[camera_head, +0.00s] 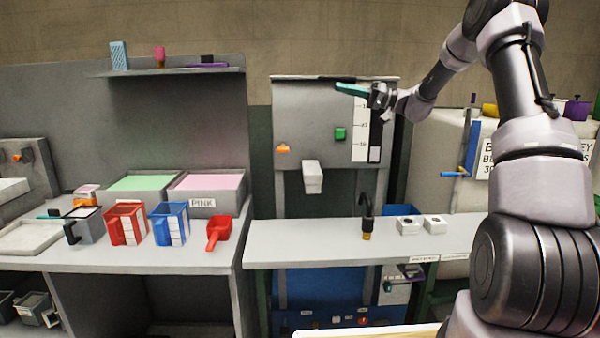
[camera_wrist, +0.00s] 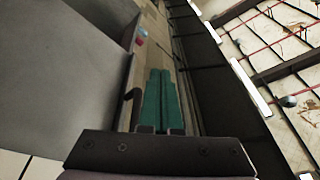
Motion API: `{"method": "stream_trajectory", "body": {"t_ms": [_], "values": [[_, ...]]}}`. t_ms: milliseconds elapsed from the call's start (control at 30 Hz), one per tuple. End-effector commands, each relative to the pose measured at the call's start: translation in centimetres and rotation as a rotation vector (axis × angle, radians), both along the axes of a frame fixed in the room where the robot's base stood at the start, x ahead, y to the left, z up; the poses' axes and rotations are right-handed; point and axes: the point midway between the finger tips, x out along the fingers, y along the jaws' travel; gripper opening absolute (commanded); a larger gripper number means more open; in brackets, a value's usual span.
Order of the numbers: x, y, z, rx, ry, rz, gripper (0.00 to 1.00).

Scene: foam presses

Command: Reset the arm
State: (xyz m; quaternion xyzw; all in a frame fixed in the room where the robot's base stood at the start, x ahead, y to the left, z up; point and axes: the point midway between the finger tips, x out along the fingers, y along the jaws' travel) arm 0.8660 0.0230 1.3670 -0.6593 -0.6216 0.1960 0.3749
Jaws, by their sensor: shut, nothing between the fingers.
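My gripper (camera_head: 352,90) is raised at the end of my bent arm, in front of the upper part of the grey press cabinet (camera_head: 300,112). Its green fingers point left and look pressed together with nothing between them. In the wrist view the two green fingers (camera_wrist: 160,100) lie side by side, shut and empty. My arm comes in from the right of the head view and reaches left across the top of the press.
The press has a green button (camera_head: 340,134), an orange knob (camera_head: 282,149) and a grey spout (camera_head: 312,177). A bench (camera_head: 300,255) stands below with a black nozzle (camera_head: 367,215). Left are red (camera_head: 125,223) and blue (camera_head: 169,223) jugs and a red scoop (camera_head: 218,232).

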Motion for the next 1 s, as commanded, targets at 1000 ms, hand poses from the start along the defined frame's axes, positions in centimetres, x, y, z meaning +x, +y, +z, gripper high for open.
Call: {"method": "stream_trajectory", "body": {"t_ms": [1000], "values": [[-37.7, -5.9, -3.4, -1.081, 0.621, -0.772, 0.00]]}}
